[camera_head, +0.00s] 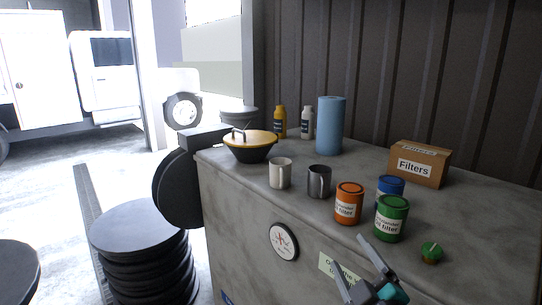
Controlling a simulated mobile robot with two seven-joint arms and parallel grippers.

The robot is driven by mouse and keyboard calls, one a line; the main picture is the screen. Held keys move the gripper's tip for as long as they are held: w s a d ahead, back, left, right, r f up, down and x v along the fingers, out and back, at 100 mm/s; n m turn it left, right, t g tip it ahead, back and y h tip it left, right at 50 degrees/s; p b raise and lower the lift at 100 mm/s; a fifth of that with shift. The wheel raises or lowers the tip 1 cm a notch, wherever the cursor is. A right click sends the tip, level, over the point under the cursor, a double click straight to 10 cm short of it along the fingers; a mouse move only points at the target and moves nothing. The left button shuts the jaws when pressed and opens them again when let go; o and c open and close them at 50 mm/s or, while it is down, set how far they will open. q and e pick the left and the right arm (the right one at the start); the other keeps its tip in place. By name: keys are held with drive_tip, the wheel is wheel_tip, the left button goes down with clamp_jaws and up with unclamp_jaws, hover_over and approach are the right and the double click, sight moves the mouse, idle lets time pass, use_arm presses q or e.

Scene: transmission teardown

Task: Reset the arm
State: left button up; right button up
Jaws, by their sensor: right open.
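My right gripper (350,260) is in the lower right of the head view, in front of the grey counter (235,195). Its two grey fingers are spread apart and nothing is between them. Its teal and dark body runs off the bottom edge of the picture. A note on the counter's front is partly hidden behind the fingers. My left gripper does not show.
On the counter stand an orange can (348,204), a green can (390,219), a blue can (388,184), a small green-topped item (431,253), two mugs, a lidded bowl (249,149), two bottles, a blue roll (329,126) and a Filters box (418,167). Stacked black discs (140,230) stand left.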

drive_tip(key=s+d+f+m+g+h, duration=0.2)
drive_tip(key=s+f+m+g, duration=0.45)
drive_tip(key=s+f, duration=0.5)
drive_tip(key=s+f+m+g, duration=0.3)
drive_tip(key=s+f+g, duration=0.6)
drive_tip(key=s, duration=0.6)
wheel_tip(320, 180, down, 29)
drive_tip(key=s+b, duration=0.1)
drive_tip(key=b, duration=0.5)
drive_tip(key=s+d+f+g+b, duration=0.1)
drive_tip(key=s+f+b, duration=0.4)
drive_tip(key=s+f, duration=1)
wheel_tip(320, 180, down, 4)
drive_tip(key=shift+s+d+b, duration=0.2)
drive_tip(key=shift+d+b, duration=0.1)
drive_tip(key=shift+d, duration=0.2)
drive_tip(key=shift+n, duration=0.25)
drive_tip(key=shift+c, duration=0.3)
